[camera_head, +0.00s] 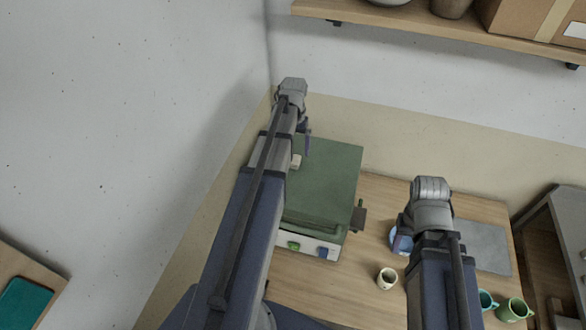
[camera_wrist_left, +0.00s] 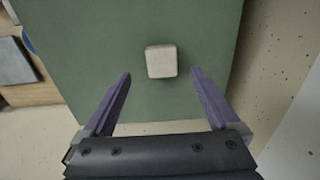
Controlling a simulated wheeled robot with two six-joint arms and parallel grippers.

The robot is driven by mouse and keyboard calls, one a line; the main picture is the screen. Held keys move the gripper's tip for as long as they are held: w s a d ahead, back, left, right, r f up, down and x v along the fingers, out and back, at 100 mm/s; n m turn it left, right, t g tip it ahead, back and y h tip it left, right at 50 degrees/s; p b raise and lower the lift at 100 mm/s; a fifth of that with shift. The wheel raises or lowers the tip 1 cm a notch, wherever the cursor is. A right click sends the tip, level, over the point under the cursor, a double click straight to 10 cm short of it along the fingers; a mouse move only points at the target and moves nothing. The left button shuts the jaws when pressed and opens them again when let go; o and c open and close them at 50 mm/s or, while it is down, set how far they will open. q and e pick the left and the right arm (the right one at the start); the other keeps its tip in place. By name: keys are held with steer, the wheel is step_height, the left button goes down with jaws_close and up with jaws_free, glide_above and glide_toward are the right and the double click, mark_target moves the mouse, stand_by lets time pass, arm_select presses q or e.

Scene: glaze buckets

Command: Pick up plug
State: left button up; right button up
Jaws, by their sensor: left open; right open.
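A small pale block with rounded corners, which looks like the plug (camera_head: 296,161), lies on top of the green box (camera_head: 335,170) in the head view. My left gripper (camera_head: 307,142) is above the box top, near the block. In the left wrist view the plug (camera_wrist_left: 161,61) shows just beyond and between the two purple fingertips of my left gripper (camera_wrist_left: 160,73). These fingers are apart and empty. My right gripper (camera_head: 402,238) is over the table near a blue round dish (camera_head: 400,246); its fingers are partly hidden by the wrist.
The green box has a front panel (camera_head: 308,248) with green and blue buttons and a dark side part (camera_head: 359,216). A cream cup (camera_head: 387,278), a green mug (camera_head: 515,309) and a grey slab (camera_head: 482,248) are on the wooden table. A wall rises close on the left.

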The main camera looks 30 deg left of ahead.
mark_target(293, 159)
arm_select(q)
steer(key=f+b, duration=0.4)
steer(key=f, duration=0.1)
steer(key=shift+a+b, duration=0.2)
steer(key=shift+b, duration=0.15)
steer(key=shift+c, duration=0.3)
jaws_close()
stand_by(0.4)
